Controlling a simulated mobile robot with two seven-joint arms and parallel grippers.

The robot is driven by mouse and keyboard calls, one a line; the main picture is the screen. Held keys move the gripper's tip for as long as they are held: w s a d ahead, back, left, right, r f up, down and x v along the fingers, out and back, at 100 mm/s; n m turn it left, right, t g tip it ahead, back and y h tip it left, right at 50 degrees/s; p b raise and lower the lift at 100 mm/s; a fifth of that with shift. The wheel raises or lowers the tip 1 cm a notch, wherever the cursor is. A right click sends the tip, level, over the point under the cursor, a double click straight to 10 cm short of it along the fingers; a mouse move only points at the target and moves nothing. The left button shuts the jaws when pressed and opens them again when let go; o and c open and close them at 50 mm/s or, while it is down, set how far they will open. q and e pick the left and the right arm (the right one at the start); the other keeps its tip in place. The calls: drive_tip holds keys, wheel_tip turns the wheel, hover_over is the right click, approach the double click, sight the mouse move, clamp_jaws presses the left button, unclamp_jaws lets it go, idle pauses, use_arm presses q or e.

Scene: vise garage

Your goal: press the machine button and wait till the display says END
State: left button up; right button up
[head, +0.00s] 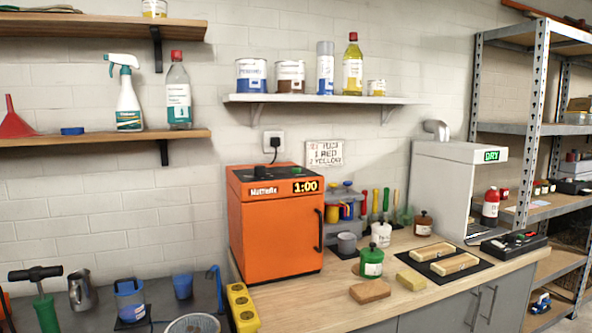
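An orange machine (275,228) stands on the left end of the wooden worktop, with a dark handle down the right of its front. Its display (305,186) reads 1:00 in yellow on black. A small green spot, perhaps a button (284,164), shows on its dark top; I cannot tell for sure. A pale grey cabinet machine (440,190) stands further right, and its green display (491,155) reads DRY. Neither of my grippers shows in the head view.
A black device (513,243) with small coloured parts lies at the worktop's right end. Green-labelled jars (371,262), a brown block (370,291) and tan blocks on dark mats crowd the middle. A yellow power strip (242,308) is below left of the orange machine. Shelves hang above.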

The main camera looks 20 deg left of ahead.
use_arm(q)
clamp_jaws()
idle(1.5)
